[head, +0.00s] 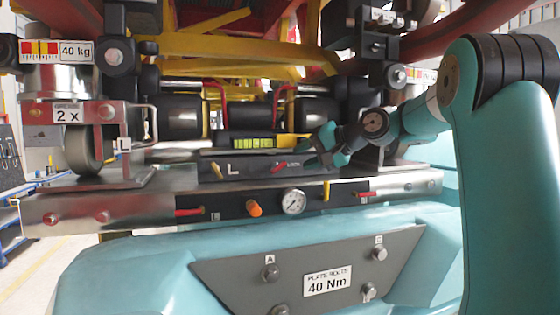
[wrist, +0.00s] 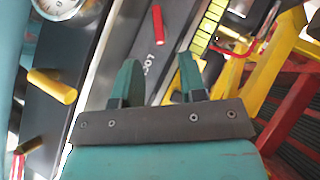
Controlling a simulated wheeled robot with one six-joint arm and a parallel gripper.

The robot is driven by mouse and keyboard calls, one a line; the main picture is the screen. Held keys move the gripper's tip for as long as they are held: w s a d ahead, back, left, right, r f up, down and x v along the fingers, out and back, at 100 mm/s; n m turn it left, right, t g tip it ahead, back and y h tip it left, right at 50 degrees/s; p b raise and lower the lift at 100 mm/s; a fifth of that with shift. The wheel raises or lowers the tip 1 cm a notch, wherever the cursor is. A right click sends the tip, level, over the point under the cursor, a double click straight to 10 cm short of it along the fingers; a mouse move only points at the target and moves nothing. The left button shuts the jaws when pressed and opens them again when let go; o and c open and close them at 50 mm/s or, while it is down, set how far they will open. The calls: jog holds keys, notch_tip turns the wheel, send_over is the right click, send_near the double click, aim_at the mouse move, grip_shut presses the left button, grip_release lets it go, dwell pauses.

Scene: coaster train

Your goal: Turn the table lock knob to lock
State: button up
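A red lever-like knob (head: 279,167) sits on the face of the dark box (head: 232,170), beside small lettering and to the right of a white "L". In the wrist view the red knob (wrist: 158,25) stands near lettering that reads "LOC", with the rest cut off. I take it for the table lock knob.
Below, the front panel carries an orange knob (head: 254,208), a gauge (head: 293,202), a yellow lever (head: 326,190) and red handles (head: 188,211). The yellow lever (wrist: 52,86) is left of my fingers in the wrist view. Yellow and red frame beams rise behind.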

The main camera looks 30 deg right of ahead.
aim_at(285, 163)
jog(key=p+x, duration=0.2)
jog(key=x, duration=0.4)
jog(key=shift+w+a, duration=0.15)
jog(key=shift+w, duration=0.1)
jog(key=shift+w+a+f, duration=0.2)
jog(key=shift+w+f, duration=0.15)
jog(key=shift+w, duration=0.25)
grip_shut()
